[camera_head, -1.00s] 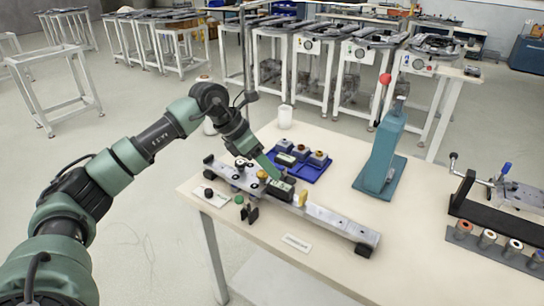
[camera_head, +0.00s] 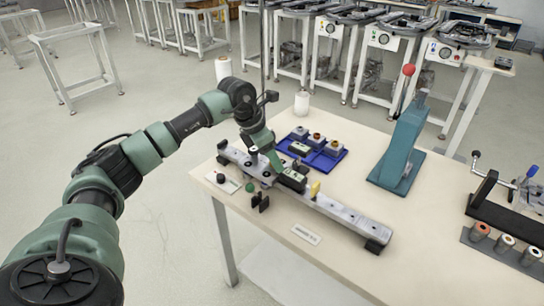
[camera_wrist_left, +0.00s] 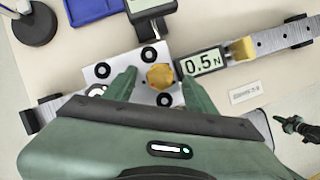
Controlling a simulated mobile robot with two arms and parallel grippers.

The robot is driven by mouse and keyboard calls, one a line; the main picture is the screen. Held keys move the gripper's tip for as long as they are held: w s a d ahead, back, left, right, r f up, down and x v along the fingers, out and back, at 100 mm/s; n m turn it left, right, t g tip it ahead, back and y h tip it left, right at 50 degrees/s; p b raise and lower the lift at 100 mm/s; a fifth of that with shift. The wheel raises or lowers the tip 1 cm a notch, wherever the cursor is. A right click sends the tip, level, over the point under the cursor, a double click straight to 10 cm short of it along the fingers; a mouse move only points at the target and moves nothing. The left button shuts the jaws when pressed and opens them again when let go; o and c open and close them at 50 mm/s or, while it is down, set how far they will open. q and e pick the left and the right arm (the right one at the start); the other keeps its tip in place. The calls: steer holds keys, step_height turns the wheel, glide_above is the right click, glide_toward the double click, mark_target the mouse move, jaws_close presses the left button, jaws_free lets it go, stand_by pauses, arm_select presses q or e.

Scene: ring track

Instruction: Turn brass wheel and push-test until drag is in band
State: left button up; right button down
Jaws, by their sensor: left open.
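The brass wheel (camera_wrist_left: 160,76) sits on a light metal carriage plate (camera_wrist_left: 104,71) with black round fittings, in the left wrist view. My left gripper (camera_wrist_left: 156,90) is open, one finger on each side of the wheel; I cannot tell whether they touch it. A display (camera_wrist_left: 203,63) right of the wheel reads 0.5 N, with a yellow block (camera_wrist_left: 243,50) beside it. In the head view my left gripper (camera_head: 275,165) is over the carriage on the long metal rail (camera_head: 342,212), and the wheel is hard to make out there. My right gripper is not in view.
A blue tray (camera_head: 332,159) with several small parts stands behind the rail. A teal press (camera_head: 398,150) with a red knob is to its right. A white cup (camera_head: 302,103) stands at the far table edge. The tabletop between rail and press is clear.

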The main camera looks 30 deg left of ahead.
arm_select(q)
steer(key=c, duration=0.9)
jaws_close()
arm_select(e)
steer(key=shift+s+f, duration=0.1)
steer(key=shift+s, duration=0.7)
arm_select(q)
steer(key=shift+w+m, duration=0.1)
steer(key=shift+m, duration=0.2)
steer(key=shift+w+a+m+g+h, duration=0.1)
steer(key=shift+m+g+h, duration=0.35)
steer(key=shift+m, duration=0.9)
steer(key=shift+w+a+m+g+h, duration=0.1)
steer(key=shift+m+g+h, duration=0.3)
steer(key=shift+m, duration=0.95)
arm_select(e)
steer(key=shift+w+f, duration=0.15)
arm_select(q)
steer(key=o, duration=0.9)
jaws_free()
